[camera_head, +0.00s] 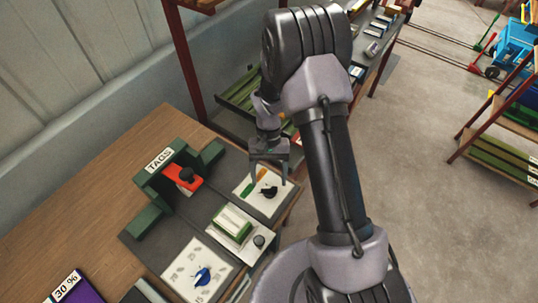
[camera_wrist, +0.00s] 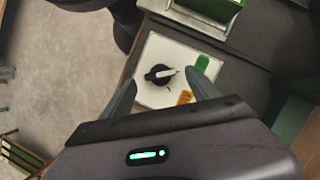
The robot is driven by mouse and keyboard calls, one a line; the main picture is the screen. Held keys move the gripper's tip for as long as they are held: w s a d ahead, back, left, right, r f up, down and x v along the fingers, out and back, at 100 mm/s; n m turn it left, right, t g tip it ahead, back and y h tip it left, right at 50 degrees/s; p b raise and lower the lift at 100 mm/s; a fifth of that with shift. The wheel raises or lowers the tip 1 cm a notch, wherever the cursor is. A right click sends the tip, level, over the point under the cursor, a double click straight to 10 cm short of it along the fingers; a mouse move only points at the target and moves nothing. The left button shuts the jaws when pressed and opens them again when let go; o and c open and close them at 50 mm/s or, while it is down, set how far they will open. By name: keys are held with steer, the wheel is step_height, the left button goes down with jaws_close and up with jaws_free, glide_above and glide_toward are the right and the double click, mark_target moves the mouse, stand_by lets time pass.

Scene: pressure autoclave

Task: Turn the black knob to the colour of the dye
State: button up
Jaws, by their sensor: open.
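The black knob (camera_head: 269,191) sits on a white square plate (camera_head: 272,203) at the bench's right side. My gripper (camera_head: 268,180) is over the plate, fingers pointing down. In the wrist view its open fingers (camera_wrist: 161,78) stand on either side of the knob, apart from it. Whether they are down at knob height is unclear. I cannot identify the dye for certain.
A green and white box (camera_head: 232,223) stands beside the plate. A blue knob (camera_head: 202,276) is on a numbered dial nearer me. A green holder marked TAGS (camera_head: 150,180) stands left, with a red part (camera_head: 183,180). A purple item (camera_head: 80,290) lies at lower left.

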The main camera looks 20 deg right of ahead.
steer(key=p+v, duration=0.2)
steer(key=v, duration=1.2)
steer(key=shift+r+p, duration=0.3)
steer(key=shift+p, duration=0.1)
steer(key=shift+w, duration=0.15)
